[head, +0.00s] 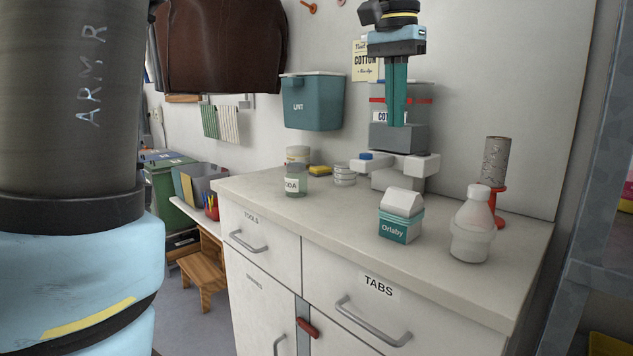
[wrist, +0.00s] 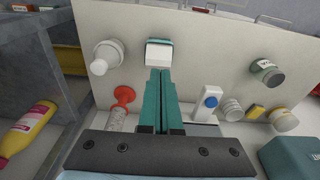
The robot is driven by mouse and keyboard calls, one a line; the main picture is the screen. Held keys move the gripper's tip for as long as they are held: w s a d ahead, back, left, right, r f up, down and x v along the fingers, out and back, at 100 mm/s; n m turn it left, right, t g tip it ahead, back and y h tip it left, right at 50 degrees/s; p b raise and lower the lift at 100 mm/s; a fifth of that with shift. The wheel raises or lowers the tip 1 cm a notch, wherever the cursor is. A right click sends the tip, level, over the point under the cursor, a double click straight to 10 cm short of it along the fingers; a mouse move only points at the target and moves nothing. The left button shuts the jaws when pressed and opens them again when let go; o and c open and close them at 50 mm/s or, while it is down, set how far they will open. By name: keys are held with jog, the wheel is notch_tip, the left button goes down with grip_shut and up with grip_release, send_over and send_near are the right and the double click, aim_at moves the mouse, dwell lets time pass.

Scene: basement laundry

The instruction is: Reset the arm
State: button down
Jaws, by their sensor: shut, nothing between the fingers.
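My gripper (head: 397,122) hangs above the back of the white counter, its two teal fingers pointing down and pressed together with nothing between them. In the head view it is in front of a grey machine (head: 392,180) with a red stripe, whose middle it partly hides. In the wrist view the closed fingers (wrist: 160,72) reach up the picture toward the Orlaby carton (wrist: 159,53). In the head view that teal and white carton (head: 401,226) stands upright on the counter, apart from the gripper.
On the counter (head: 262,184) stand a white bottle (head: 471,232), a SODA jar (head: 295,181), stacked white tins (head: 344,175), a yellow sponge (head: 320,170) and a red holder with a grey roll (head: 494,165). A teal LINT bin (head: 314,102) hangs on the wall. Grey shelving borders the right.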

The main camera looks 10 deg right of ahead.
jog(key=w+a+f+n, duration=0.2)
jog(key=w+a+f, duration=0.2)
jog(key=a+f, duration=0.35)
jog(key=w+a+f+n, duration=0.3)
jog(key=a+f, duration=0.3)
jog(key=f, duration=0.3)
jog(key=s+a+f+n+t, duration=0.1)
jog(key=s+a+f+n, duration=0.15)
jog(key=a+f, duration=0.5)
jog(key=s+a+f+n, duration=0.2)
jog(key=s+a+f, duration=0.1)
jog(key=a+f, duration=0.5)
notch_tip(320, 180, up, 14)
jog(key=a+p, duration=0.1)
jog(key=p, duration=1.2)
jog(key=shift+s+a+f+y, duration=0.15)
jog(key=shift+s+y, duration=0.1)
jog(key=shift+y, duration=0.15)
